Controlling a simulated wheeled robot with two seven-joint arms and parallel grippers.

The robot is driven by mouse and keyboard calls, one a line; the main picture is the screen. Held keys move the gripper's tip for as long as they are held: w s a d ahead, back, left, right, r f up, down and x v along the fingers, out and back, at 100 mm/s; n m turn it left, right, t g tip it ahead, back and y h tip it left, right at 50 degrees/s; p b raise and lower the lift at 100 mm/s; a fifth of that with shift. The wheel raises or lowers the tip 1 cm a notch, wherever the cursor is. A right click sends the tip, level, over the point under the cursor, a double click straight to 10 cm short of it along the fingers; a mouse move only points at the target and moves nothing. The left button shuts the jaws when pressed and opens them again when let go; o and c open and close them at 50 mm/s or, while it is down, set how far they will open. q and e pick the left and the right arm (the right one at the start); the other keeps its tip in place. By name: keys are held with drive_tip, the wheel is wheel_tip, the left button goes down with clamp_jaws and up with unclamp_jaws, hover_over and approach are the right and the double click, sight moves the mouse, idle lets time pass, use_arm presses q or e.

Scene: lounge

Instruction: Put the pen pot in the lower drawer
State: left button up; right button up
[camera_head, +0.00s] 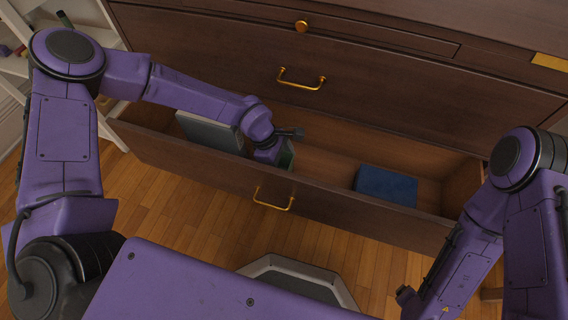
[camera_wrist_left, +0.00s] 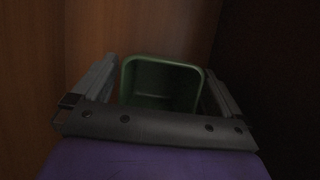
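The green pen pot (camera_head: 287,155) is inside the pulled-out lower drawer (camera_head: 205,174), partly hidden by my left gripper (camera_head: 292,133). In the left wrist view the pot (camera_wrist_left: 161,84) shows its square rim and dark hollow between the two fingers of my left gripper (camera_wrist_left: 161,75). The fingers stand wide apart, with what look like narrow gaps beside the pot. The picture is dark, and contact with the drawer floor is hidden. My right gripper (camera_head: 406,296) is low at the right, outside the drawer, mostly hidden behind its arm; its fingers cannot be made out.
A blue box-like object (camera_head: 385,186) lies in the drawer's right part. A grey flat object (camera_head: 211,133) leans in its left part. Bare drawer floor (camera_head: 327,163) shows between the pot and the blue object. Closed upper drawers (camera_head: 400,85) rise behind. A shelf (camera_head: 92,20) stands at the left.

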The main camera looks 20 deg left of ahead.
use_arm(q)
drive_tip(key=p+v, duration=0.5)
drive_tip(key=v, duration=0.6)
drive_tip(key=shift+r, duration=0.4)
drive_tip(key=shift+a+r, duration=0.15)
drive_tip(key=shift+r, duration=0.05)
